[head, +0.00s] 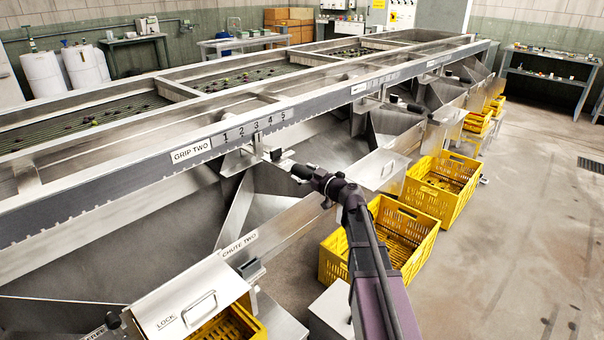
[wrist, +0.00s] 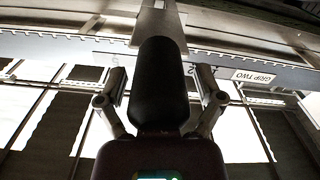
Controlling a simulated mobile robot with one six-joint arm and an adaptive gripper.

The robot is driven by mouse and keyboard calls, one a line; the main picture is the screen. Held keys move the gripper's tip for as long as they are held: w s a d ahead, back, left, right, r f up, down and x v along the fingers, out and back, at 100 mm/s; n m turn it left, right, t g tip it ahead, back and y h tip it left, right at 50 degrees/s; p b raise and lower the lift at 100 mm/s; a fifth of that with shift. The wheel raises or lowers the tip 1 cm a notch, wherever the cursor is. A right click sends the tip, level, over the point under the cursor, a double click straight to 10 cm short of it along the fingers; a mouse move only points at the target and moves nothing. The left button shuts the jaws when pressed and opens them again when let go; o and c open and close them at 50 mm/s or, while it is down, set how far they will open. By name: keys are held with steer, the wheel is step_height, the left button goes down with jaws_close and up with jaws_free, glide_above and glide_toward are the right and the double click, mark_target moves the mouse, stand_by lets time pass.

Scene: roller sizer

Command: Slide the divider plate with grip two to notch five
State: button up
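The rail (head: 120,188) carries a GRIP TWO label (head: 191,151), numbers 1 to 5 (head: 255,128) and a toothed lower edge. Below the middle numbers is the metal mount (head: 257,146) of grip two; I cannot tell its exact notch. In the wrist view the black grip (wrist: 162,85) stands between my gripper's (wrist: 162,78) two fingers, on a metal bar (wrist: 160,22). The fingers are apart, with a visible gap on each side of it. In the head view my gripper (head: 285,162) reaches the mount from the front right. The grip hides part of the scale in the wrist view.
The CHUTE TWO panel (head: 283,222) and a LOCK cover (head: 190,300) lie below the rail. Yellow crates (head: 327,258) stand on the floor below the chutes. The floor on the right is mostly clear. A second labelled scale (head: 375,84) is farther along the rail.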

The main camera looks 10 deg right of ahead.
jaws_close()
steer(key=w+d, duration=0.7)
steer(key=d, duration=0.3)
steer(key=shift+w, duration=0.25)
steer(key=shift+d+r, duration=0.1)
steer(key=shift+o, duration=1.9)
jaws_free()
steer(key=shift+s, duration=0.1)
steer(key=shift+s, duration=0.1)
steer(key=v, duration=1.1)
steer(key=shift+s+d, duration=0.2)
steer(key=shift+s, duration=0.1)
